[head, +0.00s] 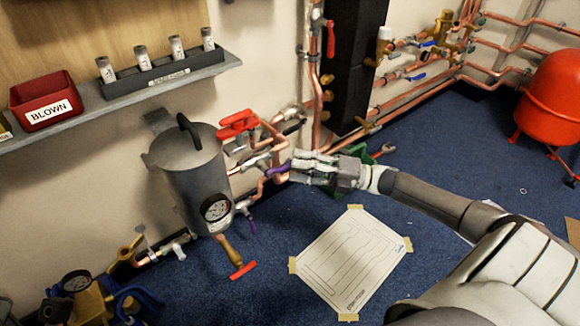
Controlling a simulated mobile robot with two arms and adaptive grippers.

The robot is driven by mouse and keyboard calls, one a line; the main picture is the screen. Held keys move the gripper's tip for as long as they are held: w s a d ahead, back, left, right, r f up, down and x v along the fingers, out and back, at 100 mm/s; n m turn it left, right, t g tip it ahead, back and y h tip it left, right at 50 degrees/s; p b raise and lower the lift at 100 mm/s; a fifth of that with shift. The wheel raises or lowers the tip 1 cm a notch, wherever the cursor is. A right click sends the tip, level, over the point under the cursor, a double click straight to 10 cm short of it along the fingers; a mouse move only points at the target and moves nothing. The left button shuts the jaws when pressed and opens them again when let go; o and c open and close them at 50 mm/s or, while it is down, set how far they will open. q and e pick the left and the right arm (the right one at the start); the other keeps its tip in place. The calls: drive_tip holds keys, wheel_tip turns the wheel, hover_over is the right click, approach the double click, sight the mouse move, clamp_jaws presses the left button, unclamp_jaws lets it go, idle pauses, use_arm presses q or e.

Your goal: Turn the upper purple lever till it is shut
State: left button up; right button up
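The upper purple lever (276,170) is on the copper pipework right of the grey cylindrical vessel (195,175). It slants up to the right, towards my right gripper. A second, lower purple lever (251,224) hangs beside the vessel's gauge. My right gripper (295,167) reaches in from the right, its fingertips at the upper lever's outer end. The fingers cover that end, so I cannot tell whether they grip it or only touch it. My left gripper is not in view.
A red-handled valve (238,124) sits just above the lever, with copper pipes close around. A green object (345,178) lies behind my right wrist. A taped paper sheet (350,262) is on the blue floor. A shelf (170,85) juts out at upper left.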

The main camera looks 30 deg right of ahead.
sight(286, 167)
drive_tip(key=shift+x, duration=1.45)
drive_tip(key=shift+c, duration=0.5)
clamp_jaws()
